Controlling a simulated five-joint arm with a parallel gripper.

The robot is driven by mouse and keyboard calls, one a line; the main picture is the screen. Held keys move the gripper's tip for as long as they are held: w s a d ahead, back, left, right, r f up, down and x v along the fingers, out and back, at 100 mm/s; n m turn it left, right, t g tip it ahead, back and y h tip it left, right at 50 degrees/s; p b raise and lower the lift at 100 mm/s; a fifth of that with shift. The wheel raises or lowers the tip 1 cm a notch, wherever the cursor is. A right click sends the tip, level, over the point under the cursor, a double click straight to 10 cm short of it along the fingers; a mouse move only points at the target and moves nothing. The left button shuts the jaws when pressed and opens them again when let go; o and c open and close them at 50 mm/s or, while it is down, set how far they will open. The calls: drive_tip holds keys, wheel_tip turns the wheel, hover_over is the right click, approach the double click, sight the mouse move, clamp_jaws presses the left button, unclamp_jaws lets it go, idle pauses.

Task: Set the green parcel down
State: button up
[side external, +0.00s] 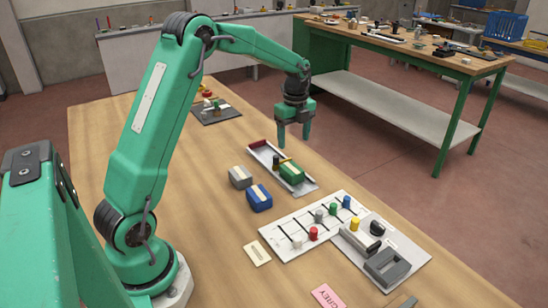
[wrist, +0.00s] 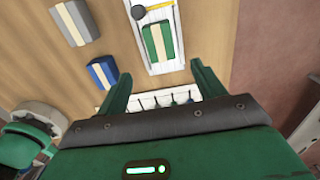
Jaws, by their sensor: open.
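The green parcel (side external: 291,173), with a pale band across it, lies in the front part of a narrow white tray (side external: 311,187) on the wooden table. It also shows in the wrist view (wrist: 153,42), lying on the tray. My gripper (side external: 293,143) is open and empty above the tray, its fingers pointing down. The fingertips are apart from the parcel. In the wrist view the two fingers (wrist: 163,80) are spread wide, with the parcel beyond them.
A grey parcel (side external: 240,177) and a blue parcel (side external: 258,198) stand left of the tray. A dark red item (side external: 258,145) and a black knob (side external: 275,160) are also in the tray. A white board (side external: 269,225) with several coloured pegs and a grey holder (side external: 388,266) are in front.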

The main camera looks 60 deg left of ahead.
drive_tip(key=shift+r, duration=0.9)
drive_tip(key=s+d+r+n+t, duration=0.3)
drive_tip(key=s+d+r+n, duration=0.5)
drive_tip(key=s+d+r, duration=0.25)
drive_tip(key=s+d+n+t, duration=0.1)
drive_tip(key=s+d+n, duration=0.1)
drive_tip(key=s+n, duration=0.3)
drive_tip(key=s+d+n+t, duration=0.1)
drive_tip(key=s+d+n, duration=0.2)
drive_tip(key=s, duration=0.7)
drive_tip(key=shift+s+d+f+n+t, duration=0.3)
drive_tip(key=shift+f+n, duration=0.1)
drive_tip(key=shift+n, duration=0.6)
